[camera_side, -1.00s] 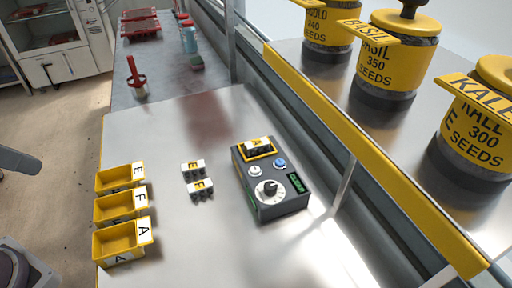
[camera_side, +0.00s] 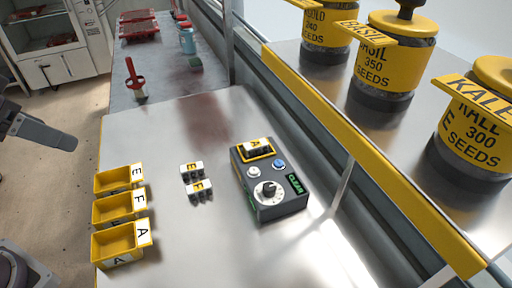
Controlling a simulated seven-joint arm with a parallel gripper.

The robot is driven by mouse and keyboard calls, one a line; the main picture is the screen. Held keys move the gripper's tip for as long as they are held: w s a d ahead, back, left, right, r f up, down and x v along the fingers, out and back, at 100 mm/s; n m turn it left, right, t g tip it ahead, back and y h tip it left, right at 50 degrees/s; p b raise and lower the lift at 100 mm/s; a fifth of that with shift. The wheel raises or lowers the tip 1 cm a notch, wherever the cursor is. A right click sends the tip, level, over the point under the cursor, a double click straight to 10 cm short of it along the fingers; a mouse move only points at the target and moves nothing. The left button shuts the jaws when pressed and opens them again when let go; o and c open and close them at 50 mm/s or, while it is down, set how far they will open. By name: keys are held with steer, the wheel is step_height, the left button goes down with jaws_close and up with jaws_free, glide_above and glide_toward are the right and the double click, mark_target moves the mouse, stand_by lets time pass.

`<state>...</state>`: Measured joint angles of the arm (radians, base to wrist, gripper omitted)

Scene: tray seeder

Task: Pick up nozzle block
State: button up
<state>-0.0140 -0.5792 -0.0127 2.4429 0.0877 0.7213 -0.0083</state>
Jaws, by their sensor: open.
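Three small white nozzle blocks with black undersides and yellow letter labels are in view. Block E (camera_side: 192,170) and block F (camera_side: 199,190) sit close together on the bench, E behind F. Block A (camera_side: 258,146) sits in the yellow-framed seat on top of the dark control box (camera_side: 283,211). My gripper (camera_side: 68,141) shows as a dark grey shape at the left edge, off the bench's left side. It is open and empty, well away from all the blocks; its rear part is cut off by the frame.
Three yellow bins stand along the bench's left edge, marked E (camera_side: 118,192), F (camera_side: 119,222) and A (camera_side: 117,261). Yellow seed canisters (camera_side: 395,60) stand behind a rail. The bench between bins and blocks is clear.

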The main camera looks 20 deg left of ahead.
mark_target(257, 145)
steer(key=w+d+f+m+t+h, duration=0.1)
steer(key=w+d+f+m+t, duration=0.2)
steer(key=w, duration=1)
steer(key=w+f+m+h, duration=0.15)
steer(key=w+f, duration=0.45)
steer(key=w, duration=0.7)
steer(key=w+d+f+m+h, duration=0.1)
steer(key=w+d+f+h, duration=0.1)
steer(key=d+f, duration=0.3)
steer(key=w+d+f+m+h, duration=0.1)
steer(key=w+d+f+h, duration=0.2)
steer(key=d+f, duration=0.2)
steer(key=w+d+f+m+h, duration=0.2)
steer(key=w+d+f+h, duration=0.1)
steer(key=d+f, duration=0.2)
steer(key=shift+d+f, duration=0.25)
steer(key=shift+f, duration=0.45)
jaws_close()
